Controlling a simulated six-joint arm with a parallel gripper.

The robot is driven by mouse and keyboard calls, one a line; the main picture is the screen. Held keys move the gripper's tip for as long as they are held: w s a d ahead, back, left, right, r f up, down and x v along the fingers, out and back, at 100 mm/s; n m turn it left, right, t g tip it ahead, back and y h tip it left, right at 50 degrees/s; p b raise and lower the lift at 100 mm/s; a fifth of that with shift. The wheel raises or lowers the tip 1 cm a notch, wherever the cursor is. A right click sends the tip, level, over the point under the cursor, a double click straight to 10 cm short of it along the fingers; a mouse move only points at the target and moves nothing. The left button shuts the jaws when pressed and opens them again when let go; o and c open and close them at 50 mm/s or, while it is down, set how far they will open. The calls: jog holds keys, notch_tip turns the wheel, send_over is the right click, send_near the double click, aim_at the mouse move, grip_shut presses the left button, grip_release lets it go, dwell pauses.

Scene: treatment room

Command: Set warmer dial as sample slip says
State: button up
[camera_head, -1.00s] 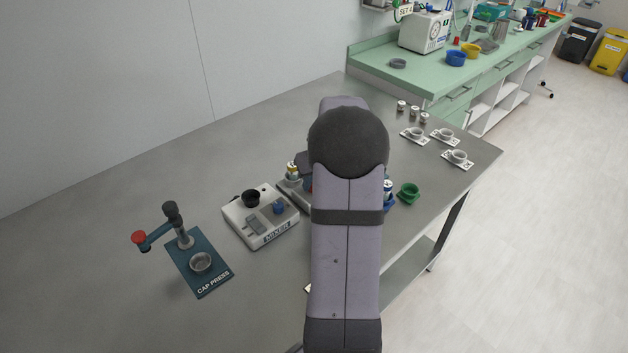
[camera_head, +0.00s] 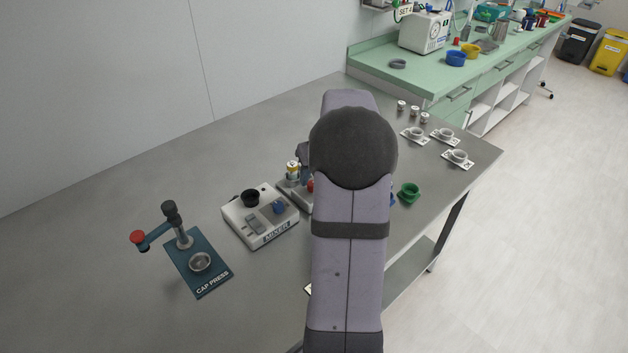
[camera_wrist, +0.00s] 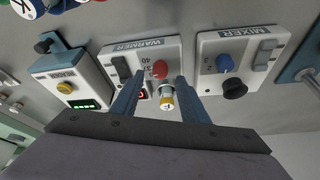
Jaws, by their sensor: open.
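The white warmer (camera_wrist: 118,52) lies ahead of my gripper in the wrist view, its label and the numbers 37 and 40 showing upside down. Its red dial (camera_wrist: 160,69) lies just beyond my fingertips; I cannot read its setting. A small vial with a yellow band (camera_wrist: 167,102) stands at the warmer, between my fingers in the picture. My gripper (camera_wrist: 153,88) is open, one finger on each side of the vial and dial. A red-lit display (camera_wrist: 142,94) is partly covered by the left finger. In the head view my arm hides most of the warmer, but the red dial (camera_head: 311,185) shows. No sample slip is readable.
The mixer (camera_wrist: 236,62), with a blue knob and black cup, stands close beside the warmer. On its other side is a device with a yellow button and green display (camera_wrist: 84,104). The cap press (camera_head: 200,263) stands at left.

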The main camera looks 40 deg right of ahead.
jog(key=shift+v, duration=1.85)
jog(key=shift+a, duration=0.1)
